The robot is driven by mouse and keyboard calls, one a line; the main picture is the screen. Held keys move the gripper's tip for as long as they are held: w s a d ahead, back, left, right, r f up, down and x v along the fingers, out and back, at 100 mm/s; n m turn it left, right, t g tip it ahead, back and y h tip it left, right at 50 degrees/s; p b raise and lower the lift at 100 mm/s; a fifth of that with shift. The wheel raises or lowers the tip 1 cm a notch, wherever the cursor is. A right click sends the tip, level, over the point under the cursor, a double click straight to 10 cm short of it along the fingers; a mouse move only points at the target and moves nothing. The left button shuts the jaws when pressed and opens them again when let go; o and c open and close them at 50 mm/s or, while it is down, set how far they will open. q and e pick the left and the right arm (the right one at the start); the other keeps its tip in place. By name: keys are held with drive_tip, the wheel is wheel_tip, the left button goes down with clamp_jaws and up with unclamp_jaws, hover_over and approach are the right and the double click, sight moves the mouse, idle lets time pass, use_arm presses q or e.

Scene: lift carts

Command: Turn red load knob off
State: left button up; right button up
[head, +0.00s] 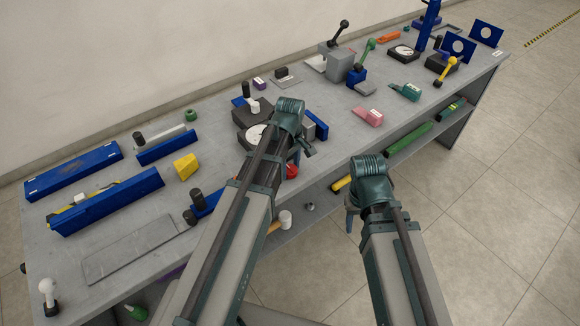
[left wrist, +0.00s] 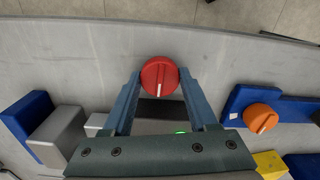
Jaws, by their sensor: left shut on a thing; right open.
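The red load knob (left wrist: 160,77) is a round red dial with a white pointer line, on the grey table's front side. In the left wrist view the line runs from the dial's middle toward my gripper's palm. My left gripper (left wrist: 160,70) is shut on the knob, one finger at each side. In the head view the red knob (head: 291,171) shows only partly, beside my left gripper (head: 298,152). A small green spot (left wrist: 181,132) shows near my left palm, partly hidden. My right gripper (head: 351,212) is open, in front of the table; its fingers are mostly hidden.
An orange knob (left wrist: 260,118) on a blue base is to the right in the left wrist view. A black dial gauge (head: 253,136), a yellow wedge (head: 185,167) and a pink block (head: 368,116) stand on the table. The floor at right is clear.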

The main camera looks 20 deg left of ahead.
sight(290, 168)
idle(0.4)
use_arm(q)
drive_tip(key=o, duration=1.4)
drive_tip(key=shift+r, duration=0.1)
wheel_tip(290, 168, up, 14)
drive_tip(key=p, duration=1.4)
drive_tip(key=shift+f, duration=0.2)
